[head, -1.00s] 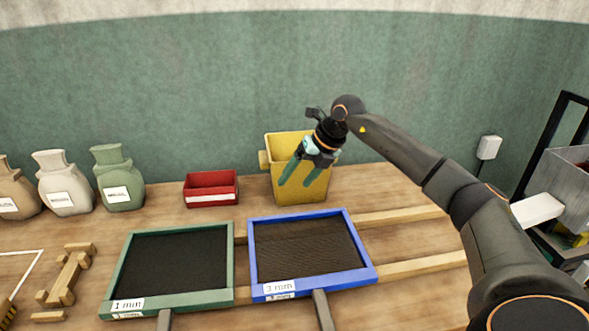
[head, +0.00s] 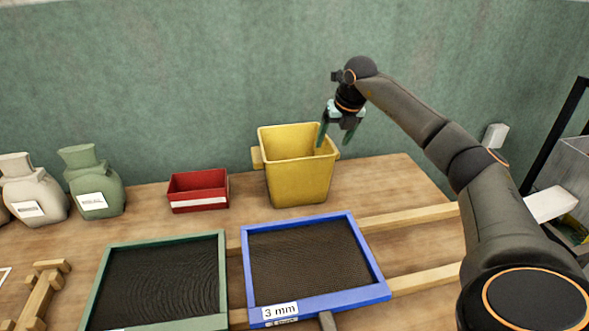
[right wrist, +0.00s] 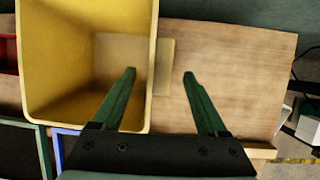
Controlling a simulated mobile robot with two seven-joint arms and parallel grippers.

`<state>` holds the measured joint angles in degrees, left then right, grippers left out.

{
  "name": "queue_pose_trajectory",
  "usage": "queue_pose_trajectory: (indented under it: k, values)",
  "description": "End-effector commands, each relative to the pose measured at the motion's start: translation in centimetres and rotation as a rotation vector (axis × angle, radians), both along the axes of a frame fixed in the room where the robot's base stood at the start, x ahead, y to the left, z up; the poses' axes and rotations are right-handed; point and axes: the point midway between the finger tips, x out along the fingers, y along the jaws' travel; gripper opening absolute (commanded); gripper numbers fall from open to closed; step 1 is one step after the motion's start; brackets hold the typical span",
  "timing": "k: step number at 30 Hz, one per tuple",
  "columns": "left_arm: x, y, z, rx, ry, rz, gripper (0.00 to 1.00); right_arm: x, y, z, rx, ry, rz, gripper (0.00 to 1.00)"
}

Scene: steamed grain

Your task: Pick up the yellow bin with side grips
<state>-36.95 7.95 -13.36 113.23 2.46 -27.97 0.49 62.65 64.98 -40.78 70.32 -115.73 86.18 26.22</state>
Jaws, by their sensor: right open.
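The yellow bin (head: 300,172) stands upright on the wooden table, with a small yellow grip block on each side; the left grip (head: 257,158) shows clearly in the head view. In the right wrist view the bin (right wrist: 70,107) fills the left, and its right grip (right wrist: 165,67) shows beside the wall. My right gripper (head: 335,138) is open and empty above the bin's right edge. In the right wrist view its fingers (right wrist: 159,75) point down on either side of the right wall and grip, one over the bin's opening, one over bare table. My left gripper is not in view.
A red box (head: 198,190) stands left of the bin. A green-framed sieve (head: 100,278) and a blue-framed sieve (head: 376,270) lie in front on wooden rails. Sacks (head: 93,180) stand at the left. The table right of the bin is clear.

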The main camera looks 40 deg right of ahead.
Motion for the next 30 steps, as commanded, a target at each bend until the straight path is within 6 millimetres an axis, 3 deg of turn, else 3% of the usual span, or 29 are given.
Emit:
queue_pose_trajectory:
  k: [16,25,30]
  values:
    - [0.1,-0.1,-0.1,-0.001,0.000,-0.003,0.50,2.5,-1.1,-5.5,0.002,0.000,0.000,0.76]
    - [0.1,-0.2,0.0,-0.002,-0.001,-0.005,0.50,2.7,-1.2,-6.0,-0.001,-0.001,0.001,0.76]
    - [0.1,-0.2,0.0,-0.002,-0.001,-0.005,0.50,2.7,-1.1,-5.9,0.000,-0.001,0.001,0.58]
